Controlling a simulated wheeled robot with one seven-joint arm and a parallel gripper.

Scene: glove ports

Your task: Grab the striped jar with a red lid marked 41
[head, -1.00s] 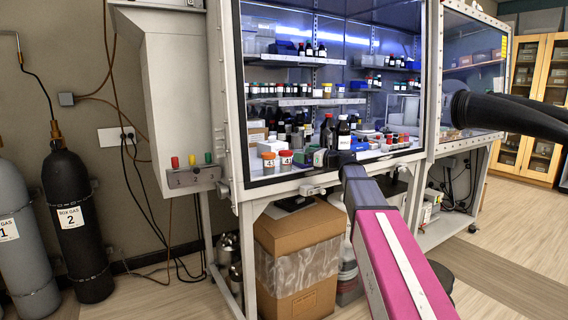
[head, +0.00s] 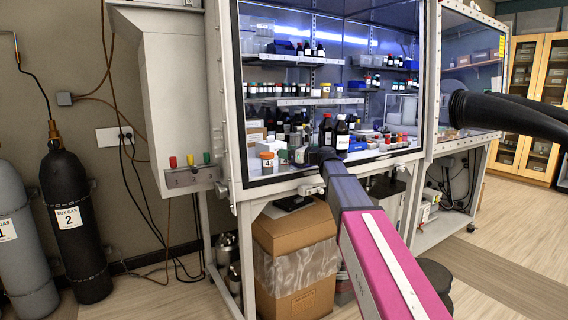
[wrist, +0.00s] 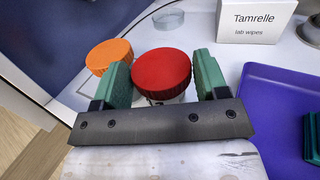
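A jar with a ribbed red lid (wrist: 161,75) stands between the two green fingers of my gripper (wrist: 163,82) in the wrist view. Its body shows only as a pale strip with dark marks below the lid; stripes and number are not readable. The fingers flank the lid closely, and gaps seem to show beside the body, so my gripper looks open around it. A jar with an orange lid (wrist: 108,55) stands just left, close to the left finger. In the head view my gripper (head: 293,157) is at the cabinet's front edge and hides the red-lidded jar; the orange-lidded jar (head: 267,163) shows beside it.
A white lab wipes box (wrist: 256,20) stands behind at the right, and a purple tray (wrist: 285,100) lies to the right. A clear dish (wrist: 168,16) lies behind the jars. In the head view dark bottles (head: 342,134) stand right of my gripper. The cabinet frame (head: 228,100) is at the left.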

